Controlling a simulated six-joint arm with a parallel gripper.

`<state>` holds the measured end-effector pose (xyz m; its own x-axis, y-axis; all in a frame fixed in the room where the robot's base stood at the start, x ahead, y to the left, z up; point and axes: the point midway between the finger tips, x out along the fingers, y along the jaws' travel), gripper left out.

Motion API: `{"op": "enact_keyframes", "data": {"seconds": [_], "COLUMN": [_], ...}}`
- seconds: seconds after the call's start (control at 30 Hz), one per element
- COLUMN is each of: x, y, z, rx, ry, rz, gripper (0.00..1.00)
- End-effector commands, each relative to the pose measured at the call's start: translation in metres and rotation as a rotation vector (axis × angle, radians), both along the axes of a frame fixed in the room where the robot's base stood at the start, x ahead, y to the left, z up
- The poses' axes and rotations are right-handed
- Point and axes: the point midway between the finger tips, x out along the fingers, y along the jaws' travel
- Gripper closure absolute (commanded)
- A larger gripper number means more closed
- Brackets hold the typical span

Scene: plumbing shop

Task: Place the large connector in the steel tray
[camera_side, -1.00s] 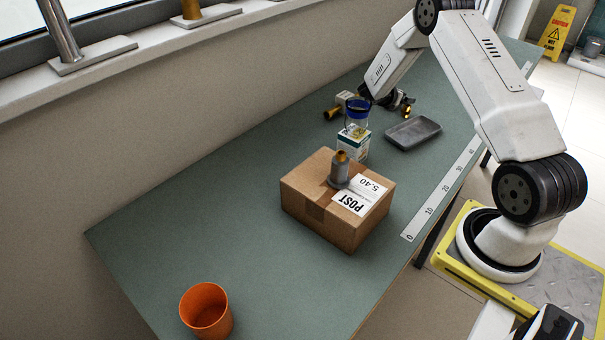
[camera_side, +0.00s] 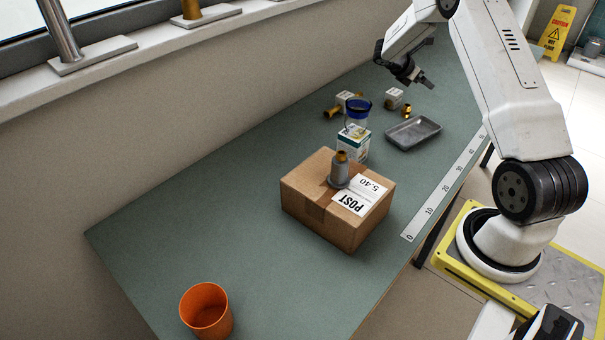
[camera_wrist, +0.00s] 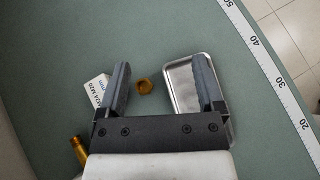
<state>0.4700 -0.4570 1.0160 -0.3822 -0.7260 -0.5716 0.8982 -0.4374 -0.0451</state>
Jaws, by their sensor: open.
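The steel tray (camera_side: 414,133) is a shallow, empty grey rectangle near the table's right edge; the wrist view also shows it (camera_wrist: 180,88), partly behind the right finger. A short brass fitting (camera_side: 407,111) stands just behind the tray, and it appears between my fingers in the wrist view (camera_wrist: 144,87). A longer brass fitting (camera_side: 332,113) lies further left, and its end shows at the wrist view's lower left (camera_wrist: 77,150). I cannot tell for certain which is the large connector. My gripper (camera_side: 408,68) is open and empty, above the table behind the tray.
Two small white boxes (camera_side: 394,98) (camera_side: 346,97), a blue-rimmed cup (camera_side: 357,107) and a white-green carton (camera_side: 353,145) stand nearby. A cardboard box (camera_side: 318,210) carries a grey, brass-topped piece (camera_side: 340,168). An orange cup (camera_side: 206,312) is at the front; the left table is clear.

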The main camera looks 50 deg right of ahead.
Motion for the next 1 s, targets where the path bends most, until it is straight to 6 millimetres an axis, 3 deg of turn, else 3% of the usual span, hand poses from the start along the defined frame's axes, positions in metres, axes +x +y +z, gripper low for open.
{"op": "enact_keyframes", "data": {"seconds": [0.2,0.43,1.0], "x": [-0.01,-0.009,0.03], "y": [-0.009,-0.012,-0.023], "z": [-0.007,-0.011,0.007], "rx": [0.168,0.366,0.787], "ry": [-0.061,-0.164,-0.533], "rz": [-0.14,-0.232,-0.213], "gripper": [0.14,0.14,0.14]}}
